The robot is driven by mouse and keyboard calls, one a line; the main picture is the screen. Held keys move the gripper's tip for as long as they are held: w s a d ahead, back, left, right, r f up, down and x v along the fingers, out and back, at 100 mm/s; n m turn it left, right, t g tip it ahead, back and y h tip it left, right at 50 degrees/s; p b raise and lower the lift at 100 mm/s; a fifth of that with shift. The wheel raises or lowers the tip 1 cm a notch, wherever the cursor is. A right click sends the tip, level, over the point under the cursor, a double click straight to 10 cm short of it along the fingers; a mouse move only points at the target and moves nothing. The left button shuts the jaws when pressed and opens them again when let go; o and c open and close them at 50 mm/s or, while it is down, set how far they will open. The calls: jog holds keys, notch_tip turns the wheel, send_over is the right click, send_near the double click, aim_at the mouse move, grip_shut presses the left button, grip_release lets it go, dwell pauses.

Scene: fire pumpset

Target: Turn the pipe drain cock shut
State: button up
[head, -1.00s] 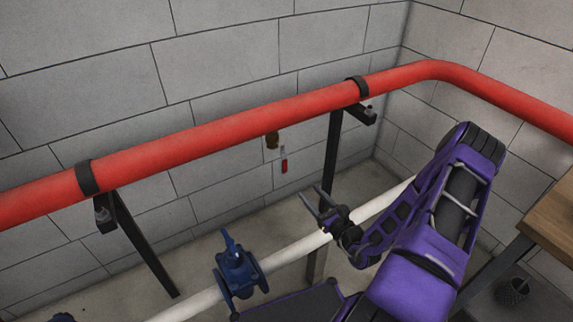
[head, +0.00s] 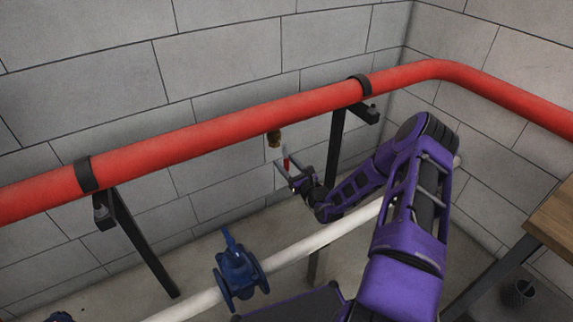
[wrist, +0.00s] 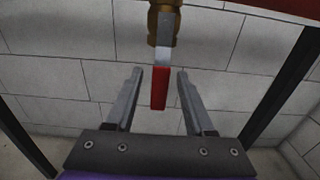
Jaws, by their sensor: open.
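The drain cock has a brass body (head: 274,139) under the red pipe, also at the top of the wrist view (wrist: 165,20). Its lever hangs down, with a bare metal upper part and a red grip (wrist: 159,88). In the head view the red grip (head: 286,161) is partly hidden by my gripper (head: 294,170). In the wrist view my gripper (wrist: 160,72) is open, its two fingers on either side of the red grip. Clear gaps show on both sides, so neither finger touches it there. How deep the grip sits between the fingers is hard to tell.
The red pipe (head: 220,133) runs along the block wall above my gripper. A dark support post (head: 334,150) stands just right of it. A white pipe (head: 300,243) with a blue valve (head: 238,272) runs below. A wooden top (head: 553,215) is at the right.

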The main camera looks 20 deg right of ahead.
grip_shut()
dwell(1.4)
